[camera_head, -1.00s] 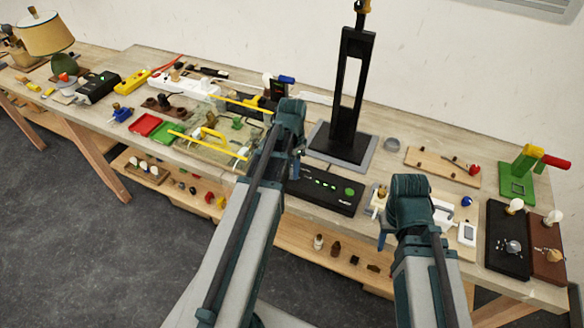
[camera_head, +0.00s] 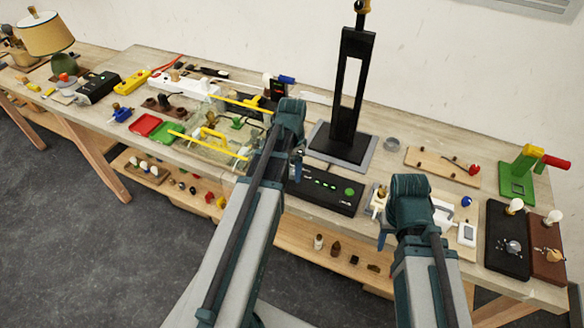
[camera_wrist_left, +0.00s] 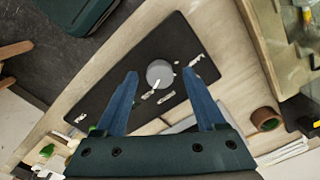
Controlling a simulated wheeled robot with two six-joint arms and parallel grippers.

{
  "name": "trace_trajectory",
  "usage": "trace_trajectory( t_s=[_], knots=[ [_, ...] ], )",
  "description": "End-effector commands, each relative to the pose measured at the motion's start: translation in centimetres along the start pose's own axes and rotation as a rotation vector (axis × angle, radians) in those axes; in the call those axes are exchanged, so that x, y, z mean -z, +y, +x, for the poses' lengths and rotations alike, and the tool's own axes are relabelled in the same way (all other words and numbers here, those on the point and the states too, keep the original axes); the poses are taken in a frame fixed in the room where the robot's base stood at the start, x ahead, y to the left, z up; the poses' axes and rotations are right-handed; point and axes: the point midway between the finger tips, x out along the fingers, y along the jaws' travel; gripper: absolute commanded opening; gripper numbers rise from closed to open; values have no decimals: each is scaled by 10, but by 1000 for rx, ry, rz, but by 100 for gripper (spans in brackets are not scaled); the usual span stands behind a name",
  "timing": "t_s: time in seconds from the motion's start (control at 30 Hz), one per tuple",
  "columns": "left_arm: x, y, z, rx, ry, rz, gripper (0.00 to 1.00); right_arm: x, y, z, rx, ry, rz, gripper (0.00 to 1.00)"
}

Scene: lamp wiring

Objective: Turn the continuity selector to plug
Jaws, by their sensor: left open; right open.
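The selector is a round grey knob (camera_wrist_left: 160,73) with a white pointer mark, set on a black panel (camera_wrist_left: 130,62) with small white labels around it. The label words are too small to read. My left gripper (camera_wrist_left: 161,80) is open, with its two blue fingertips on either side of the knob; I cannot tell whether they touch it. In the head view my left gripper (camera_head: 297,165) is over the left end of a black box (camera_head: 325,192) with green lights, and it hides the knob there. My right gripper (camera_head: 384,233) is open, mostly hidden behind its wrist, by a white unit.
A tall black stand (camera_head: 345,135) rises behind the black box. Yellow-handled pieces (camera_head: 212,137) and red and green trays (camera_head: 146,125) lie to the left. Boards with a dial and bulbs (camera_head: 508,262) lie at the right. A brown ring (camera_wrist_left: 266,118) is near the panel.

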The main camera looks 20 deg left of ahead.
Motion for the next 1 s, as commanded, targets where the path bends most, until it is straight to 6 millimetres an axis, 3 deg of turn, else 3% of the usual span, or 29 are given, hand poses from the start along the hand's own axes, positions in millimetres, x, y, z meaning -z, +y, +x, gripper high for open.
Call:
trace_trajectory(
  t_s=[0.37,1.0],
  knots=[
    [0,0,-31,0,0,0,72,-2,3,-31,0,0,-1,50],
    [0,0,-128,0,0,0,72,-8,12,-127,2,0,8,50]
  ],
)
